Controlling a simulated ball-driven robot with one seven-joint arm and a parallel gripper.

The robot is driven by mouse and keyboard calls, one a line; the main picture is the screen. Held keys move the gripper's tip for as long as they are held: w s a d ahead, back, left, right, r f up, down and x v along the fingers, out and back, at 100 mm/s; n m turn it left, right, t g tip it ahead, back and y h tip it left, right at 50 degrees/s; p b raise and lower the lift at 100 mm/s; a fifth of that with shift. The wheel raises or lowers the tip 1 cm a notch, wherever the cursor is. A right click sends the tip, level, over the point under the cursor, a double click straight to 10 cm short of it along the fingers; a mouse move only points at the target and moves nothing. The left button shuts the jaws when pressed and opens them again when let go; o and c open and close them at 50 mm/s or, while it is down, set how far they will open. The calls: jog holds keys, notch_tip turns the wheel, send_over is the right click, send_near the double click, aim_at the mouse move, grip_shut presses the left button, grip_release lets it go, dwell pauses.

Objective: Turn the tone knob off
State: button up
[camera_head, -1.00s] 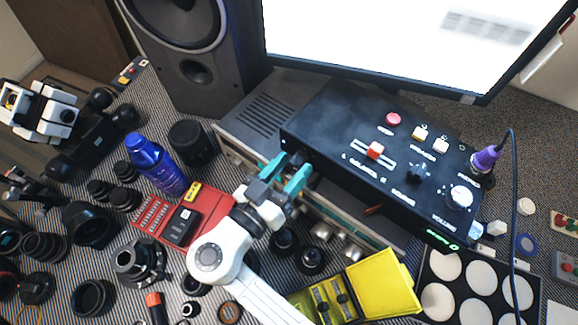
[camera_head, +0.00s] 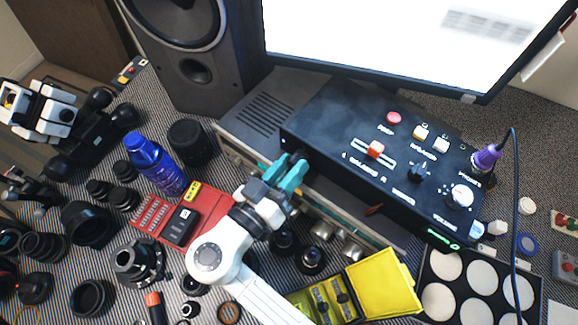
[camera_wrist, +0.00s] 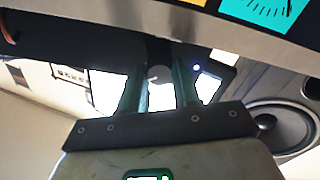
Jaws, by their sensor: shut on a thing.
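The black control box (camera_head: 345,120) lies on top of a grey unit below the monitor. My gripper (camera_head: 285,170), with teal fingers, is at the left end of the box's front face. In the wrist view my gripper (camera_wrist: 158,88) is shut on a small round grey knob (camera_wrist: 158,73), which I take for the tone knob; it sits between the two fingertips. In the head view the fingers mostly hide this knob, and I cannot read its setting or label.
On the box's top are a red button (camera_head: 393,118), an orange-red slider (camera_head: 375,149), a black knob (camera_head: 418,173) and a white volume knob (camera_head: 460,196). A purple plug (camera_head: 486,157) has a dark cable. A blue bottle (camera_head: 155,165) and lens parts crowd the left.

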jog(key=n, duration=0.5)
jog(key=n+p, duration=0.2)
jog(key=n, duration=0.3)
jog(key=shift+a, duration=0.1)
jog(key=shift+f+n, duration=0.1)
jog(key=shift+n, duration=0.2)
dwell(0.3)
jog(key=o, duration=1.1)
jog(key=shift+c, duration=0.2)
jog(key=b+v, duration=0.2)
jog(key=v, duration=0.8)
jog(key=shift+s+a+b, duration=0.3)
jog(key=shift+b, duration=0.05)
